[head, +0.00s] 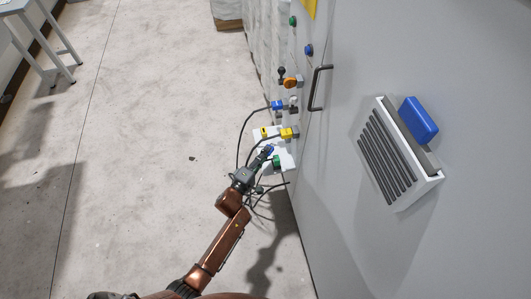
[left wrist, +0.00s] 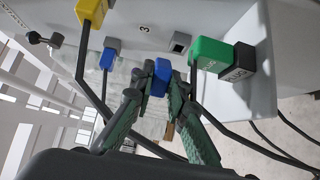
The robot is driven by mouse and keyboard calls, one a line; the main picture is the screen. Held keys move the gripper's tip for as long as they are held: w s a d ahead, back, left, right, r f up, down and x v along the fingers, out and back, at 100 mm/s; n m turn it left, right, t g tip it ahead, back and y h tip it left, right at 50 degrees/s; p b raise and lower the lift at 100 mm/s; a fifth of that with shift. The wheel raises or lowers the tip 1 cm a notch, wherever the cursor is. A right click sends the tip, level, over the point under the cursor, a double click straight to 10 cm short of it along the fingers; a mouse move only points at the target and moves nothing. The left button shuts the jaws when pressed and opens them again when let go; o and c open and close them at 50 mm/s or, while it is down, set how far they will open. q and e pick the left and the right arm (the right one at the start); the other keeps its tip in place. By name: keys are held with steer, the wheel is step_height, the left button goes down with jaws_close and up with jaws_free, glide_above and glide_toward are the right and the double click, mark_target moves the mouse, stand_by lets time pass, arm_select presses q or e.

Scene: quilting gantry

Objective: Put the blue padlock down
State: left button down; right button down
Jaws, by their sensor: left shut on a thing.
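The blue padlock (left wrist: 161,78) is between the fingertips of my left gripper (left wrist: 162,90) in the left wrist view. The gripper is shut on it. In the head view the padlock (head: 268,150) is a small blue patch at the tip of my left gripper (head: 262,159), beside a pale panel. The gripper partly hides it, and I cannot tell whether it touches the panel. My right gripper is not in view.
A green plug (left wrist: 210,54), a yellow plug (left wrist: 90,12) and a blue plug (left wrist: 107,58) with black cables surround the gripper. An empty-looking socket (left wrist: 180,42) is near. A grey cabinet (head: 345,200) with a handle (head: 320,88) stands right.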

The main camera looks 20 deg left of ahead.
arm_select(q)
steer(key=shift+f, duration=0.3)
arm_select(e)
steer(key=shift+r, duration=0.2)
arm_select(q)
steer(key=c, duration=2.1)
jaws_free()
steer(key=shift+o, duration=1)
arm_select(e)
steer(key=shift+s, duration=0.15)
arm_select(q)
steer(key=shift+r, duration=0.1)
